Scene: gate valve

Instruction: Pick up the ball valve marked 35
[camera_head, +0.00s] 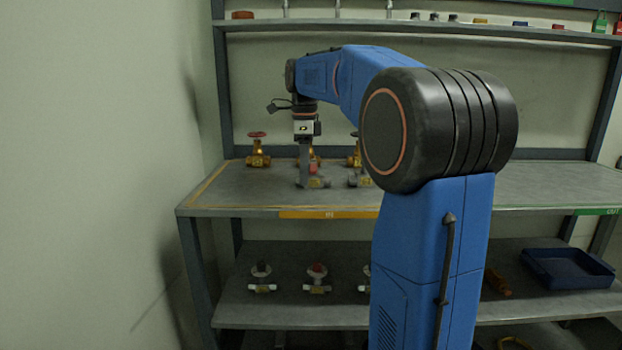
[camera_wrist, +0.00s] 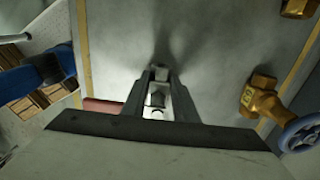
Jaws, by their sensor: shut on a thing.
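My gripper (camera_head: 305,181) points down over the left part of the upper bench. It is shut on a grey valve (camera_head: 322,183) with a red handle and a small yellow tag; the number on the tag is too small to read. In the wrist view my fingers (camera_wrist: 158,92) close around a pale metal part (camera_wrist: 157,99) of it, and a red bar (camera_wrist: 103,106) shows to the left. The valve is at or very near the bench top; I cannot tell whether it touches. My fingers hide part of it.
A brass valve with a red wheel (camera_head: 258,152) stands behind left on the bench (camera_head: 235,190). Another brass valve (camera_head: 354,156) and a grey valve (camera_head: 359,179) are to the right. The wrist view shows a brass valve with a blue wheel (camera_wrist: 262,98). Several valves sit on the lower shelf.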

